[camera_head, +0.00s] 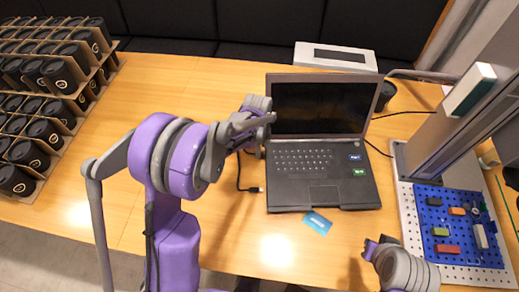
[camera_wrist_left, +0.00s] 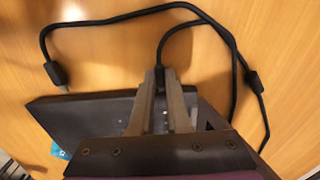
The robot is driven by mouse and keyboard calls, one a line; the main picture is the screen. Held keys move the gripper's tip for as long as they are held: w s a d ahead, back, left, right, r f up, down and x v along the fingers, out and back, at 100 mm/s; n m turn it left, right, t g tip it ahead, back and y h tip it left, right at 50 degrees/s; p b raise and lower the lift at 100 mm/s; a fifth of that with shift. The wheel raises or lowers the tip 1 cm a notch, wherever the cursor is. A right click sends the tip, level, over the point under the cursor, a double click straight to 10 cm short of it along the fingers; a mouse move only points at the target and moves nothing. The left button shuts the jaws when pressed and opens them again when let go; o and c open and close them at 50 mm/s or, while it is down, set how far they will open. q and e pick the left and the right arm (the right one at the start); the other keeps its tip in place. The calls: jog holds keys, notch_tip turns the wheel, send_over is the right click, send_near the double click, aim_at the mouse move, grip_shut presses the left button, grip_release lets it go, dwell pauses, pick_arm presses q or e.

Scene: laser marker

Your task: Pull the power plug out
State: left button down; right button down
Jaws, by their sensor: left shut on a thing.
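The black laptop (camera_head: 318,180) stands open on the wooden table, and its edge also shows in the left wrist view (camera_wrist_left: 85,118). My left gripper (camera_head: 264,122) is at the laptop's left side. In the left wrist view its fingers (camera_wrist_left: 161,76) are shut on the black power plug (camera_wrist_left: 159,73) at the laptop's edge. A black cable leads away from the plug. The fingers hide the plug's front, so I cannot tell whether it sits in the socket. My right gripper (camera_head: 377,246) is low at the right, seen partly; its opening is unclear.
A loose cable connector (camera_head: 256,189) lies left of the laptop. A blue card (camera_head: 317,222) lies in front of it. Racks of black cups (camera_head: 40,125) fill the left. The grey laser marker (camera_head: 460,110) and a blue pegboard (camera_head: 452,225) stand right. A white box (camera_head: 335,57) is behind.

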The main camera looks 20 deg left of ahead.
pick_arm(q)
jog(key=shift+s+a, duration=0.25)
jog(key=shift+a, duration=0.25)
jog(key=shift+s+a, duration=0.2)
jog(key=shift+a, duration=0.3)
jog(key=c, duration=0.9)
grip_release()
jog(key=shift+o, duration=0.2)
notch_tip(320, 180, up, 11)
jog(key=shift+f, duration=0.1)
jog(key=s+d+r+n+t+p, duration=0.1)
jog(key=s+d+r+n+t, duration=0.1)
jog(key=s+n, duration=0.4)
jog(key=s+d+r+n+t+p, duration=0.1)
jog(key=s+n, duration=0.6)
jog(key=s, duration=0.7)
jog(key=d+r+t, duration=0.1)
jog(key=d+t, duration=0.1)
jog(key=d, duration=0.1)
